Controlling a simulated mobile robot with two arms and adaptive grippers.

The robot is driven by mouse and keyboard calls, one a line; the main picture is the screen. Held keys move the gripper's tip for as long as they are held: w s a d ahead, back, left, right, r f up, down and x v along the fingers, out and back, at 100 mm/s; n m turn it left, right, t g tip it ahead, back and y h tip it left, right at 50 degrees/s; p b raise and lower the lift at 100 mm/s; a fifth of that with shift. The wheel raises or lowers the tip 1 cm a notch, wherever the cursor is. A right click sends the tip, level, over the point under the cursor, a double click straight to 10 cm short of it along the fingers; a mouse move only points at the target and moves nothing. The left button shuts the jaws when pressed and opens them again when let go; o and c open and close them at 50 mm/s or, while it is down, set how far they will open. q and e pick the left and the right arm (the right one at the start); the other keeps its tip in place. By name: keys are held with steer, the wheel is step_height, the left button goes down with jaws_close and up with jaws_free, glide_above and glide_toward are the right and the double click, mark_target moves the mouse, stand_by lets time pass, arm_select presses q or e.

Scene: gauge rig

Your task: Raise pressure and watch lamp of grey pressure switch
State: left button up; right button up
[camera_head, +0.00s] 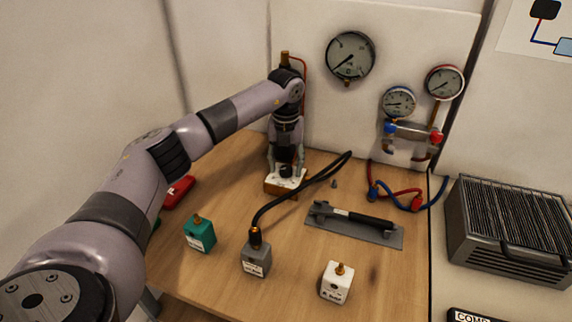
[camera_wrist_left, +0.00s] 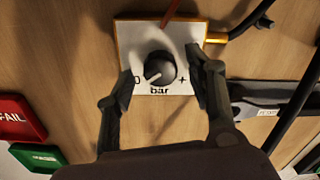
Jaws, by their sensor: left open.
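The grey pressure switch (camera_head: 256,262) stands on the wooden bench, with a black hose (camera_head: 300,190) on its brass top fitting. I cannot make out a lit lamp on it. The hose curves toward the regulator box (camera_head: 275,187), whose white top carries a round black knob (camera_wrist_left: 160,69) marked "bar" and "+". My left gripper (camera_head: 286,168) points down over this box. In the left wrist view its open fingers (camera_wrist_left: 162,78) stand on either side of the knob; contact is unclear. The large round gauge (camera_head: 350,57) hangs on the back panel, its needle pointing lower left.
A teal switch (camera_head: 200,234) and a white switch (camera_head: 337,282) stand either side of the grey one. A red FAIL tray (camera_wrist_left: 18,118) and green tray (camera_wrist_left: 38,156) lie left. A ribbed grey unit (camera_head: 515,230) is right.

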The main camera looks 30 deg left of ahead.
arm_select(q)
steer(key=shift+f, duration=0.35)
steer(key=shift+c, duration=0.3)
steer(key=c, duration=1.1)
